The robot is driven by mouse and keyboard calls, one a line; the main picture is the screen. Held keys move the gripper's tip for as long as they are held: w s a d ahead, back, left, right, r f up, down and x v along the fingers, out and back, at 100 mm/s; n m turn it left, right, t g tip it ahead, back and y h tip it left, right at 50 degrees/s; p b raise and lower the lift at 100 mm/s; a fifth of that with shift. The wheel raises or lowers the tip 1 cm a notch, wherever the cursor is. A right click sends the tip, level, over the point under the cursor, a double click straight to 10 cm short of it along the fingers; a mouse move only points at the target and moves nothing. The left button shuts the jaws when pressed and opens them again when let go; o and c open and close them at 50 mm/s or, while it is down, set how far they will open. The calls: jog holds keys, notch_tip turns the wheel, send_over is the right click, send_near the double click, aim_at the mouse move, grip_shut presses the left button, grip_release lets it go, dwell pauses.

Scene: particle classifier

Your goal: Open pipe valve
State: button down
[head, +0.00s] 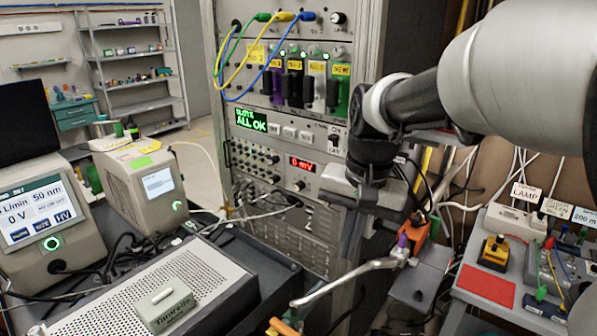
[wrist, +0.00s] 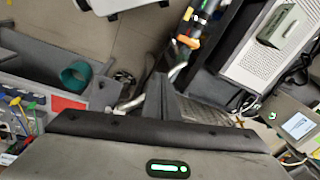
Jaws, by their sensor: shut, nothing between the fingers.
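A bent silver metal pipe (head: 345,277) runs across the front of the head view. I cannot tell for sure which part is the valve handle. My gripper (head: 347,252) points down, shut and empty, near the pipe. In the wrist view its fingers (wrist: 160,85) partly cover the pipe.
A tall instrument rack (head: 285,150) stands behind my gripper. A perforated metal box (head: 165,290) and two display instruments (head: 45,215) fill the left. A side table with a red pad (head: 485,286) and yellow-and-black device stands right. Cables hang behind my gripper.

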aim_at(285, 330)
jog(key=w+a+f+m+g+b, duration=0.1)
jog(key=w+a+f+b, duration=0.1)
jog(key=w+f, duration=0.2)
jog(key=w+a+f+m+g+y+b, duration=0.1)
jog(key=w+f, duration=0.3)
jog(key=f, duration=0.7)
jog(key=shift+w+a+f+m+g+b, duration=0.25)
jog(key=shift+a+f+m+g+b, duration=0.1)
jog(key=shift+a+m+g, duration=0.45)
jog(key=shift+a, duration=0.1)
jog(key=s+a+f, duration=0.1)
jog(key=f, duration=0.2)
jog(key=s+a+f+b, duration=0.1)
jog(key=s+f, duration=0.1)
jog(key=f, duration=0.1)
jog(key=s+a+f+b, duration=0.1)
jog(key=f, duration=0.2)
jog(key=shift+s+a+f, duration=0.2)
jog(key=shift+s+f, duration=0.05)
jog(key=shift+s+a, duration=0.3)
jog(key=shift+s, duration=0.05)
